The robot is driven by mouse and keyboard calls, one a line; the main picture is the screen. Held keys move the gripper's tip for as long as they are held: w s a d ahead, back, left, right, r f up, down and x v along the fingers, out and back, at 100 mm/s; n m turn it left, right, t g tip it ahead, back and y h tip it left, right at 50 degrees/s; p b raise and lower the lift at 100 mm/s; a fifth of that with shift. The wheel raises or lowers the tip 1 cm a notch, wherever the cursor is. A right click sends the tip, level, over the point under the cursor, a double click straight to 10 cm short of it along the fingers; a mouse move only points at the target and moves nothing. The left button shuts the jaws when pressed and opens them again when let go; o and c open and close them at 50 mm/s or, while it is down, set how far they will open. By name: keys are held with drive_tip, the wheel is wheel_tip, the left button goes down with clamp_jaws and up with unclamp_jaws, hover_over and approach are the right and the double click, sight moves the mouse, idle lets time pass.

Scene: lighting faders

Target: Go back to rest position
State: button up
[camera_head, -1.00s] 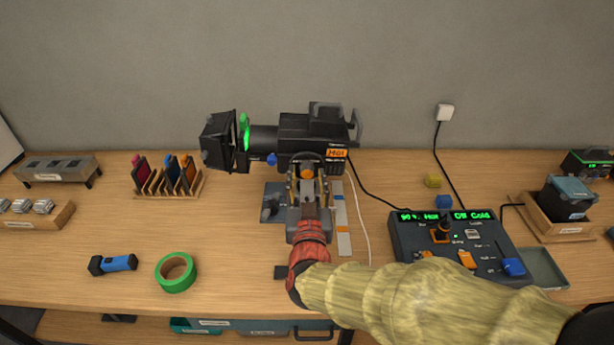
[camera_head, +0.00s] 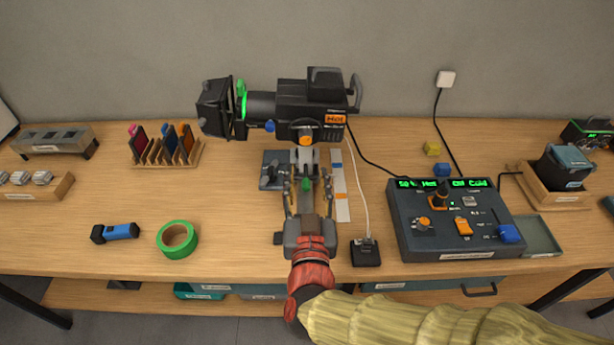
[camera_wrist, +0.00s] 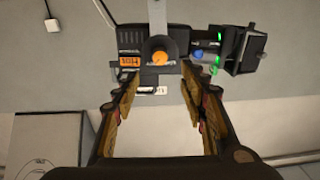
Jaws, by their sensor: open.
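My gripper (camera_head: 306,198) is open and empty in the head view, in front of and below the black stage light (camera_head: 308,100). The light stands on a stand with a dark base, and an orange knob (camera_head: 306,139) sits under its body. The light's orange label reads "Hot". In the wrist view my gripper (camera_wrist: 158,100) has its fingers spread apart, with the light's orange knob (camera_wrist: 160,57) beyond them. Nothing is between the fingers. The fader console (camera_head: 450,220) lies to the right with green displays, apart from my gripper.
A green tape roll (camera_head: 177,240) and a blue flashlight (camera_head: 115,233) lie at the left front. A rack of coloured filters (camera_head: 165,148) stands behind them. A small black box (camera_head: 366,252) with a white cable sits close right of my gripper. A grey tray (camera_head: 538,237) is beside the console.

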drive_tip(key=s+a+f+n+g+y, duration=0.3)
drive_tip(key=s+a+f+g+y, duration=0.15)
drive_tip(key=a+f, duration=0.5)
drive_tip(key=s+a+f+n+g+y, duration=0.1)
drive_tip(key=s+f+n+g+y, duration=0.15)
drive_tip(key=s+g, duration=0.5)
drive_tip(key=s+d+r+m+h, duration=0.1)
drive_tip(key=d+r+h, duration=0.1)
drive_tip(key=d, duration=0.7)
drive_tip(key=s+d+r+m+h, duration=0.2)
drive_tip(key=d+r, duration=0.2)
drive_tip(key=d, duration=0.5)
drive_tip(key=s+d+r+m+h, duration=0.1)
drive_tip(key=d+r+m+h, duration=0.1)
drive_tip(key=d, duration=0.7)
drive_tip(key=shift+s+d+r+h, duration=0.15)
drive_tip(key=shift+s+r+h, duration=0.15)
drive_tip(key=shift+r, duration=0.45)
